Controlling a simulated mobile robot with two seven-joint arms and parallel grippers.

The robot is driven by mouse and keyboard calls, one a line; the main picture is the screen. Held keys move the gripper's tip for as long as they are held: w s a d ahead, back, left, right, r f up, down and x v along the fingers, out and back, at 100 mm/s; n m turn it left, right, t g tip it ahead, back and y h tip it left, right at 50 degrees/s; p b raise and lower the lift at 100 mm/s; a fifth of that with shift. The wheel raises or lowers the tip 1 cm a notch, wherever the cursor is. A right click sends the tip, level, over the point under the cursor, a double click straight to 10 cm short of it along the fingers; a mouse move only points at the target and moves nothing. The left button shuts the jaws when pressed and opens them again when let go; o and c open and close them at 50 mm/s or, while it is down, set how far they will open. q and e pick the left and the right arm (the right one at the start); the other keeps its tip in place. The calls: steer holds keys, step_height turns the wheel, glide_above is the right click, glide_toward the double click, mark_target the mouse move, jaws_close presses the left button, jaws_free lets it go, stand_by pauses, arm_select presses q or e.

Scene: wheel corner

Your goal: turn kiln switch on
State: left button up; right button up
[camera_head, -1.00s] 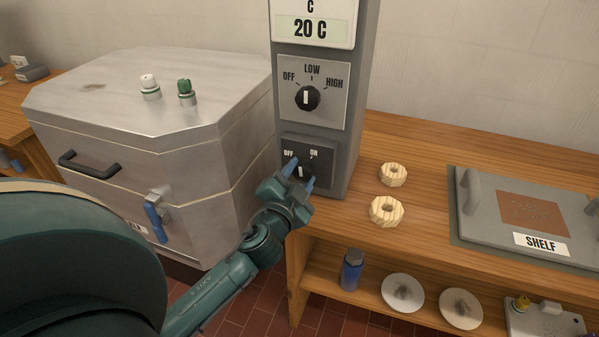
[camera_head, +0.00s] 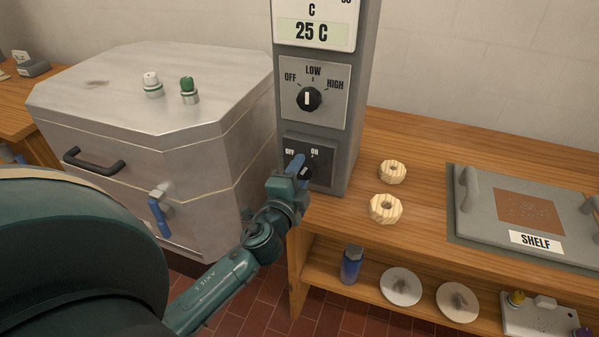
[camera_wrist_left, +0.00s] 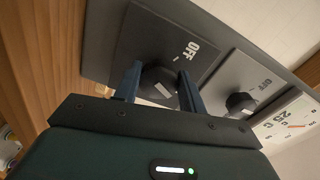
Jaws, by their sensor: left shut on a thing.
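The kiln switch (camera_head: 306,172) is a black knob on a dark plate marked OFF and ON, low on the grey control column. My left gripper (camera_head: 299,168) is shut on this knob, its blue fingers on either side of it. In the left wrist view the knob (camera_wrist_left: 159,84) sits between the two fingers (camera_wrist_left: 162,88). In the head view the knob is turned toward ON. The display (camera_head: 312,31) above reads 25 C. My right gripper is not in view.
A second dial (camera_head: 309,98), marked OFF, LOW and HIGH, sits just above the switch and points near LOW. The metal kiln (camera_head: 120,110) stands left of the column. Wooden rings (camera_head: 385,208) and a SHELF plate (camera_head: 530,215) lie on the bench to the right.

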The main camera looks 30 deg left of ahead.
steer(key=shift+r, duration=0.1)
arm_select(q)
steer(key=o, duration=1)
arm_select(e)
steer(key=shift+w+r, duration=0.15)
arm_select(q)
steer(key=shift+s, duration=0.1)
steer(key=b+v, duration=0.3)
steer(key=v, duration=1)
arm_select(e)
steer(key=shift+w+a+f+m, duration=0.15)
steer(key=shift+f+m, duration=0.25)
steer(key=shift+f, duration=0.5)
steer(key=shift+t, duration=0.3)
